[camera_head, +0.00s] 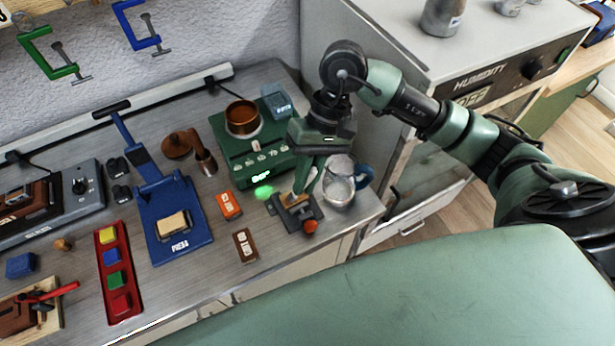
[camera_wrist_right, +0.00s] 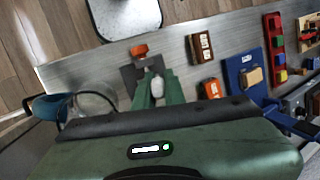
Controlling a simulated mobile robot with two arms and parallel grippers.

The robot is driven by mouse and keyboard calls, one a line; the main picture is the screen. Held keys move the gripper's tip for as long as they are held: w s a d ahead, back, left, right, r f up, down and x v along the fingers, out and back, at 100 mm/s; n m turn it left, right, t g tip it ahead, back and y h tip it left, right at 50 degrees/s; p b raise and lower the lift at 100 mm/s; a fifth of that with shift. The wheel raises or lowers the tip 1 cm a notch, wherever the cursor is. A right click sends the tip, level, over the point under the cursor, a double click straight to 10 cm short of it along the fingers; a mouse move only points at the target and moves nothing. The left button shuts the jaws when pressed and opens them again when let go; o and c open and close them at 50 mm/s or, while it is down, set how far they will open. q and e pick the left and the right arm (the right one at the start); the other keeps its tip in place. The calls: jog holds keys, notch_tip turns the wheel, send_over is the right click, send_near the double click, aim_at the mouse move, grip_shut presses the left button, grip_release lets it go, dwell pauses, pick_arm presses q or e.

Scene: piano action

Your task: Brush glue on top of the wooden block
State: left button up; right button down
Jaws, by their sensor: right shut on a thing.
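My right gripper (camera_head: 303,185) is above a small dark vise (camera_head: 314,213) with an orange-red knob, near the bench's right end. Its fingers are shut on a slim thing, most likely the brush, with a pale rounded end between the fingers in the right wrist view (camera_wrist_right: 157,88). The brush's tip is hidden. A tan wooden piece (camera_head: 288,200) shows in the vise beneath the fingers; I cannot tell whether the brush touches it. Another tan block (camera_head: 173,223) lies on the blue press (camera_head: 178,246). A copper pot (camera_head: 242,118) stands on the green heater (camera_head: 232,155). My left gripper is out of view.
An orange box (camera_head: 229,206) and a brown box (camera_head: 245,245) lie to the left. A red tray (camera_head: 125,308) holds coloured blocks. The grey humidity cabinet (camera_head: 395,60) stands at right.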

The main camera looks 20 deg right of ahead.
jog(key=d+b, duration=0.3)
jog(key=d, duration=0.1)
jog(key=shift+d+f+b, duration=0.1)
jog(key=shift+d+b, duration=0.05)
jog(key=shift+b, duration=0.2)
jog(key=shift+w, duration=0.1)
jog(key=shift+a+b, duration=0.7)
jog(key=shift+a, duration=1.5)
jog(key=shift+a+f+b, duration=0.1)
jog(key=shift+b, duration=0.75)
